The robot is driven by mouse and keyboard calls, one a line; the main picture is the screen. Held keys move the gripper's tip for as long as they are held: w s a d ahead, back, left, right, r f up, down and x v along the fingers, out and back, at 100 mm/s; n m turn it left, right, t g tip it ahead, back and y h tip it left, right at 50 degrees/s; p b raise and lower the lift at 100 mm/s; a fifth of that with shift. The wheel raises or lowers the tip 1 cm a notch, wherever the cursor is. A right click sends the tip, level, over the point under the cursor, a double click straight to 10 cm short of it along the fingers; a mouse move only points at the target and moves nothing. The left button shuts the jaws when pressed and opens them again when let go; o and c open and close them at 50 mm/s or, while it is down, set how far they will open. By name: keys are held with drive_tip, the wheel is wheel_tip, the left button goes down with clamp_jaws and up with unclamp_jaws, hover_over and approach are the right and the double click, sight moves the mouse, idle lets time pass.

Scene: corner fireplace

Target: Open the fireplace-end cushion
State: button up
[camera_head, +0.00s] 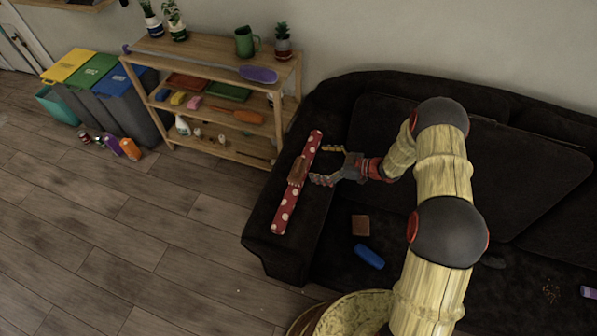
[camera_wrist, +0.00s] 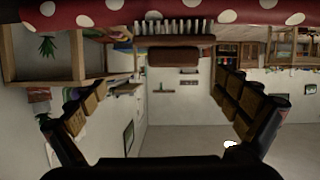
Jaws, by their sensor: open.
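The dark sofa has a back cushion (camera_head: 385,135) behind my arm and a seat (camera_head: 335,255) in front. No fireplace shows, so I cannot tell which cushion is the fireplace-end one. My gripper (camera_head: 325,164) is open beside the inner side of the left armrest (camera_head: 262,225). A long red strip with white dots (camera_head: 285,212) lies along the armrest, with a brown brush (camera_head: 297,172) across it. In the wrist view the brush (camera_wrist: 174,41) and the dotted strip (camera_wrist: 90,15) appear at the top, beyond my spread fingers (camera_wrist: 160,85). Nothing is held.
A brown block (camera_head: 361,225) and a blue object (camera_head: 368,256) lie on the seat. A wooden shelf (camera_head: 215,50) with plants and tools stands left of the sofa, beside bins (camera_head: 95,80). A round yellowish piece (camera_head: 355,315) is at the front.

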sight(301, 167)
drive_tip(key=shift+g+y, duration=0.3)
drive_tip(key=shift+y, duration=0.1)
drive_tip(key=a+f, duration=0.1)
drive_tip(key=a, duration=0.1)
drive_tip(key=a+f+b, duration=0.1)
drive_tip(key=a, duration=0.1)
drive_tip(key=a+f+b, duration=0.1)
drive_tip(key=a+f, duration=0.1)
drive_tip(key=shift+w+a, duration=0.2)
drive_tip(key=shift+a, duration=0.2)
drive_tip(key=shift+w+a, duration=0.2)
drive_tip(key=shift+a, duration=0.2)
drive_tip(key=shift+c, duration=0.8)
drive_tip(key=c, duration=1.3)
drive_tip(key=shift+o, duration=0.2)
drive_tip(key=shift+r, duration=0.2)
